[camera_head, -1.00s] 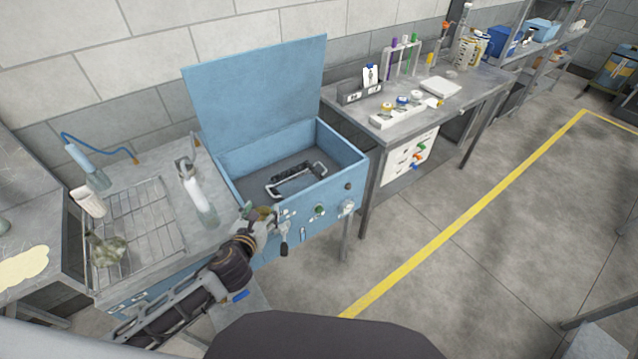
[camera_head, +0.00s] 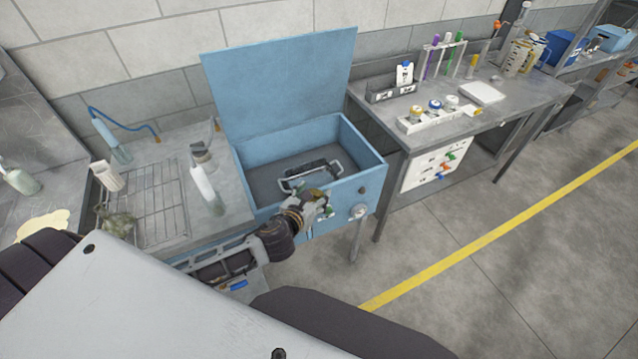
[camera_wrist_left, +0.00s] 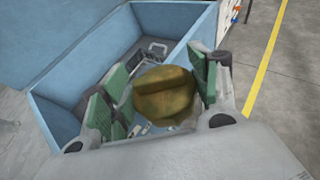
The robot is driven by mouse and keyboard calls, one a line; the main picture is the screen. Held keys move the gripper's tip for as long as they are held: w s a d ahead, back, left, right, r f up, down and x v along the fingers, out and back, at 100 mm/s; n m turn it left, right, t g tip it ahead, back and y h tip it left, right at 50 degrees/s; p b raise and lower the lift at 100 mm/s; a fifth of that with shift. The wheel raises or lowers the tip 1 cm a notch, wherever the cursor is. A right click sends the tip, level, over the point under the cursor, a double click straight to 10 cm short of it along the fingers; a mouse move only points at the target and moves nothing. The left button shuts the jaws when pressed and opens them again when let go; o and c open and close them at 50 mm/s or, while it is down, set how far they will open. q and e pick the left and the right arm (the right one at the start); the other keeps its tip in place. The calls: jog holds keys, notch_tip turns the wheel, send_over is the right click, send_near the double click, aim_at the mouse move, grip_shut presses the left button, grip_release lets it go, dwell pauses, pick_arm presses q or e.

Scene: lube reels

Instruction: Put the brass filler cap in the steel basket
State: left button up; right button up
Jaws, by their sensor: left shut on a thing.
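The brass filler cap (camera_wrist_left: 163,93) is a rounded, dull golden-brown piece between the green pads of my left gripper (camera_wrist_left: 158,95) in the left wrist view. The gripper is shut on it. In the head view my left gripper (camera_head: 322,200) is at the front wall of the open blue washer tub (camera_head: 258,190), near the basket, and the cap is hard to make out. The steel basket (camera_head: 311,177), dark with light handles, sits inside the tub. In the wrist view part of the basket (camera_wrist_left: 155,50) shows beyond the cap, which hides some of it. My right gripper is not in view.
The tub's blue lid (camera_head: 280,85) stands open at the back. A wire rack (camera_head: 155,205) and a white bottle (camera_head: 207,190) are left of the tub. A grey bench (camera_head: 525,92) with a white tray of jars (camera_head: 437,114) stands to the right.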

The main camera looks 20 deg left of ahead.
pick_arm(q)
jog(key=shift+w+d, duration=0.45)
jog(key=shift+d, duration=0.05)
jog(key=shift+f, duration=0.2)
jog(key=shift+f+b, duration=0.25)
jog(key=shift+b, duration=0.25)
jog(key=shift+f, duration=0.15)
